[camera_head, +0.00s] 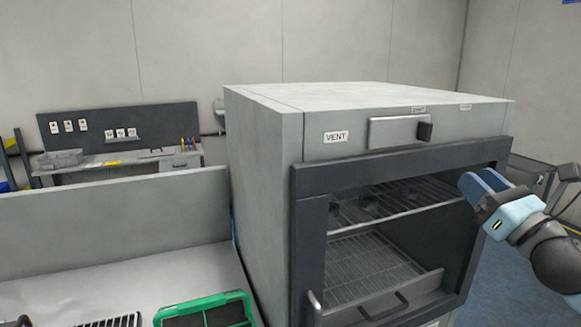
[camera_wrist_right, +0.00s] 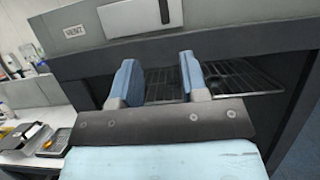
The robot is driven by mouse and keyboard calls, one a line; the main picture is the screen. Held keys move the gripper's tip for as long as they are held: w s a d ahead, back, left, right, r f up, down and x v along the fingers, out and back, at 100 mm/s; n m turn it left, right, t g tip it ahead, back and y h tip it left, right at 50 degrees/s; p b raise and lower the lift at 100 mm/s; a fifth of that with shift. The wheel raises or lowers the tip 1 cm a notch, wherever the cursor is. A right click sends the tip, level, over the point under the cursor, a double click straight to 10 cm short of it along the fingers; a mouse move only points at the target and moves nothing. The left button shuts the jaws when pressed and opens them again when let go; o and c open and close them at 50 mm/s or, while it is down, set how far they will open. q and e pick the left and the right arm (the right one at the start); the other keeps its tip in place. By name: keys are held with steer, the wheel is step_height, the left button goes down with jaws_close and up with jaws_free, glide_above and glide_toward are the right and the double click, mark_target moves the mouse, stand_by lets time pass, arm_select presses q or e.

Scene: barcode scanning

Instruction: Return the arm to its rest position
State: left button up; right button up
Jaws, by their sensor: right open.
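My right gripper (camera_head: 484,186) is at the right of the head view, in front of the upper right part of an oven-like cabinet (camera_head: 265,165). Its two blue fingers are apart with nothing between them, as the right wrist view (camera_wrist_right: 160,80) shows. In that view the fingers point toward the cabinet's front opening. The wire racks (camera_head: 365,270) show inside the cabinet, with some small dark items on the upper rack that are hard to make out. My left gripper is not in view.
A green-rimmed tray (camera_head: 165,313) and a dark wire grid (camera_head: 128,321) lie on the light counter (camera_head: 120,285) at the lower left. A workbench (camera_head: 115,167) with a pegboard stands behind. Blue floor (camera_head: 500,285) shows at the right.

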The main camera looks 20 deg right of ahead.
step_height(320, 180, down, 20)
steer(key=d+m+g+h+p, duration=0.1)
steer(key=m+g+h+p, duration=0.2)
steer(key=m, duration=1)
steer(key=s+a+f+m+g, duration=0.1)
steer(key=a+f+m+g, duration=0.15)
steer(key=f, duration=0.35)
steer(key=s+a+f+m+g+y, duration=0.1)
steer(key=a+f+m, duration=0.1)
steer(key=f+m, duration=0.25)
steer(key=s+a+f+m+g, duration=0.1)
steer(key=s+a+f+m, duration=0.1)
steer(key=f, duration=0.5)
steer(key=s+a+f+m+g+y, duration=0.1)
steer(key=s+a+f+m, duration=0.2)
steer(key=a, duration=0.4)
steer(key=s+a+f+m+g+y, duration=0.1)
steer(key=s+a+f+m, duration=0.2)
steer(key=a+f+m, duration=0.2)
steer(key=s+a+f+m+g+y+p, duration=0.1)
steer(key=s+a+f+m+g, duration=0.1)
steer(key=a, duration=0.6)
step_height(320, 180, down, 4)
steer(key=shift+s+a+r+m, duration=0.15)
steer(key=shift+s+a+m, duration=0.15)
steer(key=shift+s+m, duration=0.6)
steer(key=shift+w, duration=0.15)
